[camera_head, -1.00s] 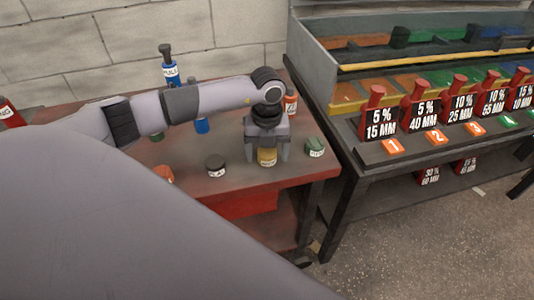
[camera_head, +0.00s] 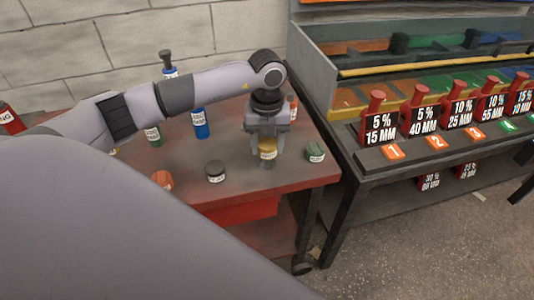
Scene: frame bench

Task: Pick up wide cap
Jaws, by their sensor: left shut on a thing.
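My left gripper (camera_head: 267,147) points down over the right part of the red table (camera_head: 240,188). The cap seems to hang a little above the tabletop, between the fingers. A green cap (camera_head: 315,152) stands just right of the gripper. My right gripper is not in view.
A blue bottle (camera_head: 201,124), a green container (camera_head: 153,136) and an orange-red bottle (camera_head: 293,108) stand farther back. A dark rack (camera_head: 400,164) with several red labelled bottles stands right of the table. The table's front edge near the gripper is clear.

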